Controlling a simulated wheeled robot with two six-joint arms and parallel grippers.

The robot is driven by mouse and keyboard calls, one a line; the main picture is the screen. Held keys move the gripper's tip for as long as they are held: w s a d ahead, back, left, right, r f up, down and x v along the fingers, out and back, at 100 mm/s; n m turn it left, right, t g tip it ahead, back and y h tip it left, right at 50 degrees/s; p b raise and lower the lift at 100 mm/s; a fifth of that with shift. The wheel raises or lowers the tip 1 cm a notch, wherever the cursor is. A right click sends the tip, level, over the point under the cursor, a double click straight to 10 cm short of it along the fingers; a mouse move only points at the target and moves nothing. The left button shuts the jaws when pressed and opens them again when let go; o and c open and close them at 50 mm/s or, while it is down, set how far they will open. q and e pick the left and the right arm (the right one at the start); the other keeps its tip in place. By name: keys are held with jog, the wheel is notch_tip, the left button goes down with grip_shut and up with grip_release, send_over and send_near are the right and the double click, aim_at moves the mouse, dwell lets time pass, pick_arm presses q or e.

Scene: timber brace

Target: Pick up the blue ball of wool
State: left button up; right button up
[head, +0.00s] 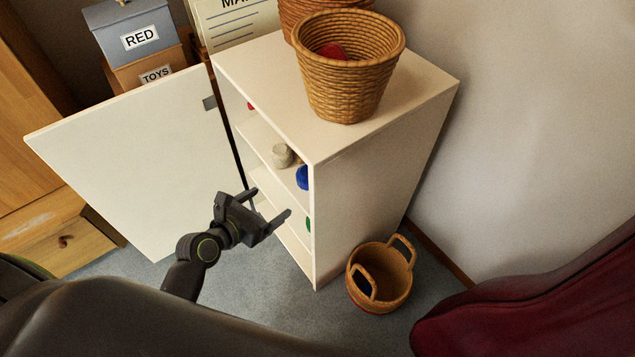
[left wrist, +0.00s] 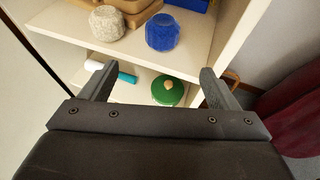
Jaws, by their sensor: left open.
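The blue ball of wool (head: 302,177) sits near the right front edge of a shelf in the open white cabinet (head: 365,185). In the left wrist view the blue ball (left wrist: 162,32) stands on the upper visible shelf, right of a pale grey-beige ball (left wrist: 107,23). My left gripper (head: 270,205) is open and empty at the cabinet's front, lower than the ball's shelf. In the left wrist view its fingers (left wrist: 155,85) frame the lower shelf, with the blue ball beyond and above them, apart from them. My right gripper is not in view.
The cabinet door (head: 145,150) stands open to the left. A wicker basket (head: 347,75) is on top; a handled basket (head: 381,276) is on the floor at right. A green round thing (left wrist: 167,90) and a white-and-teal cylinder (left wrist: 111,70) lie on the lower shelf.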

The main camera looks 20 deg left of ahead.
aim_at(301, 183)
pick_arm(q)
jog(key=b+x, duration=0.3)
jog(key=x, duration=0.8)
jog(key=shift+w, duration=0.25)
jog(key=shift+d+b+x, duration=0.1)
jog(key=shift+b+x, duration=0.4)
jog(key=shift+x, duration=0.75)
jog(key=shift+d+b+x, duration=0.15)
jog(key=shift+b+x, duration=0.3)
jog(key=shift+x, duration=0.75)
jog(key=shift+w+d+f, duration=0.1)
jog(key=shift+w+d, duration=0.05)
jog(key=shift+w, duration=0.15)
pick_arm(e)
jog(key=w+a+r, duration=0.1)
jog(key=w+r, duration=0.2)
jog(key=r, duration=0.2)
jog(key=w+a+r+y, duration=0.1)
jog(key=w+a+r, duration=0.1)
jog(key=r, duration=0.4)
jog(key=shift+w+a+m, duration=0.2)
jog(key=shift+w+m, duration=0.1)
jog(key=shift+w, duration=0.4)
pick_arm(q)
jog(key=c, duration=1.1)
